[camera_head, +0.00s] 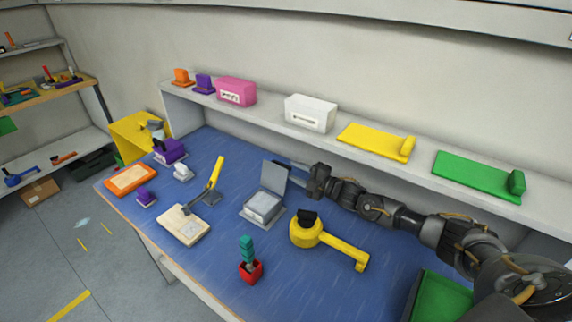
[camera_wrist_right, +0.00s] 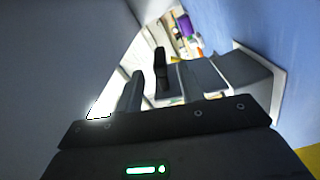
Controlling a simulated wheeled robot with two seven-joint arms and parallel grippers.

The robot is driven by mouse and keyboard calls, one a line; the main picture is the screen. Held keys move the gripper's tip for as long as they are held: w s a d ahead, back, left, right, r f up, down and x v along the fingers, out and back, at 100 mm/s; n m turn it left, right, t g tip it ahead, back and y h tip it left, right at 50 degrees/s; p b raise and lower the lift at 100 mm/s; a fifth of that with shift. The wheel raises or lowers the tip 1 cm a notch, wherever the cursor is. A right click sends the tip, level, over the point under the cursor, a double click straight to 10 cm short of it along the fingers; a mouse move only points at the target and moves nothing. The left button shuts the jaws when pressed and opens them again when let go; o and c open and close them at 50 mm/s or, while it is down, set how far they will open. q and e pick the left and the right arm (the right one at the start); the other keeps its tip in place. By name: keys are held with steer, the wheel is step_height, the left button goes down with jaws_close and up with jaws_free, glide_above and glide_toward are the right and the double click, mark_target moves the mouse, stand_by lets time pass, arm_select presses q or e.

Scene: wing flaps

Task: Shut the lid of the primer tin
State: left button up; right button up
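The primer tin (camera_head: 263,207) is a grey square tin on the blue worktop, near the middle in the head view. Its grey lid (camera_head: 274,178) stands up, open, at the tin's back edge. My right gripper (camera_head: 291,164) is behind the raised lid, close to it; I cannot tell whether they touch. Its fingers look apart and empty in the right wrist view (camera_wrist_right: 163,86). A grey panel and pale edge, perhaps the tin and lid, show at the right there. My left gripper is not in view.
A yellow round tool with a handle (camera_head: 312,232) lies right of the tin. A red pot with a teal handle (camera_head: 250,270) stands in front. A wooden board (camera_head: 182,225) lies left. A shelf (camera_head: 270,128) with several blocks runs behind my right arm.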

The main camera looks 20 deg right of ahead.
mark_target(291, 169)
steer(key=shift+p+x, duration=0.45)
steer(key=shift+x, duration=2.05)
jaws_close()
steer(key=shift+d, duration=0.1)
